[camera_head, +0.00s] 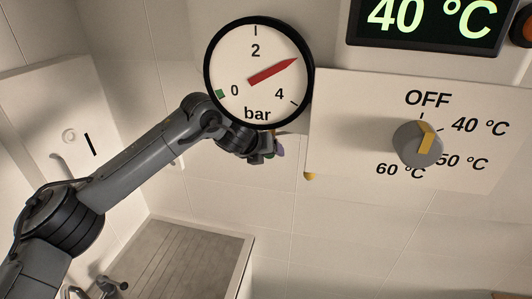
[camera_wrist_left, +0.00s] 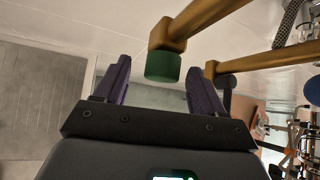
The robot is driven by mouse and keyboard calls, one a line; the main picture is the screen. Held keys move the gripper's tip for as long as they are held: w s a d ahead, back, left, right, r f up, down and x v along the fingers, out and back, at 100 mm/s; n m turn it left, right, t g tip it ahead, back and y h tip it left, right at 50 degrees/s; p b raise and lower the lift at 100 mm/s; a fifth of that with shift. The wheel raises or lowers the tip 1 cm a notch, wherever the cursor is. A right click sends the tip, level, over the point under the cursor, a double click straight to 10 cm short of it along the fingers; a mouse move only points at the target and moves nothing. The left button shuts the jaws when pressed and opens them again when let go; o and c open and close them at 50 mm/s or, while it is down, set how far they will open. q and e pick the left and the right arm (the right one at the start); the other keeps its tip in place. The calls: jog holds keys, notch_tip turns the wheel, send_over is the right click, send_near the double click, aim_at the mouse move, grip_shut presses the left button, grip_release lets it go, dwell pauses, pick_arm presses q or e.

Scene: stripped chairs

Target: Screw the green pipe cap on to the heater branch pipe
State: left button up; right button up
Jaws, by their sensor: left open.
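The green pipe cap (camera_wrist_left: 162,66) sits at the end of a brass elbow pipe (camera_wrist_left: 200,18) in the left wrist view, touching it. I cannot tell how far it is threaded on. My left gripper (camera_wrist_left: 158,68) is open, with one purple finger on each side of the cap and a visible gap to both. In the head view my left gripper (camera_head: 272,149) is below the pressure gauge, partly hidden. The cap cannot be made out in that view. My right gripper is in neither view.
The round pressure gauge (camera_head: 258,72) hangs over my left wrist. A white panel with a grey and yellow knob (camera_head: 418,143) is at right, under a green temperature display (camera_head: 436,18). A second brass pipe (camera_wrist_left: 265,61) runs right of the cap. A ribbed drainboard (camera_head: 178,252) lies below.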

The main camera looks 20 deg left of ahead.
pick_arm(q)
jog(key=shift+o, duration=1)
jog(key=shift+d, duration=0.1)
jog(key=shift+s+d+b, duration=0.1)
jog(key=shift+s+b, duration=0.45)
jog(key=shift+s, duration=0.35)
jog(key=shift+s+d, duration=0.1)
jog(key=shift+s, duration=0.7)
